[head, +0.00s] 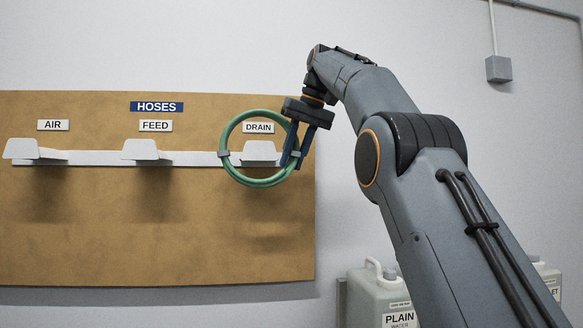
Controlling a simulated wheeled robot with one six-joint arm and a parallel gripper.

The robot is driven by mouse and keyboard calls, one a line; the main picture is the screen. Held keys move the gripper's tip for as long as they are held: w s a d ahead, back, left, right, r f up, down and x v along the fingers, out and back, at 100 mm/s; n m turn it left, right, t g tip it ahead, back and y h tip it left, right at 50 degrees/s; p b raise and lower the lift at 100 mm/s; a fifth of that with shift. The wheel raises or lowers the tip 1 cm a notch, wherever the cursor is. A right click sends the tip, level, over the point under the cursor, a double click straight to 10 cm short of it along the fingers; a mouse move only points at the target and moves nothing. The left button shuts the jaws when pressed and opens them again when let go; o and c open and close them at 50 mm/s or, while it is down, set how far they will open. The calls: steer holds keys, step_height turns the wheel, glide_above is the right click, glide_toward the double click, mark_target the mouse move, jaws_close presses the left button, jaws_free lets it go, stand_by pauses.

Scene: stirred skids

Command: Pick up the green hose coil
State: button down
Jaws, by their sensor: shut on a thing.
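The green hose coil (227,133) is a ring with grey bands, in the right part of the board. It stands upright in front of the hook under the DRAIN label (258,128). My gripper (294,160) is shut on the right side of the coil, its fingers pointing down. The white DRAIN hook (260,152) shows through the middle of the ring. I cannot tell whether the coil touches the hook.
The brown board (90,230) bears a HOSES sign (157,106). The AIR hook (35,150) and FEED hook (146,150) are empty, joined by a white rail. A PLAIN WATER jug (380,292) stands below right, partly behind my arm.

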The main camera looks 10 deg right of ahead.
steer(key=s+b, duration=0.8)
steer(key=s, duration=0.6)
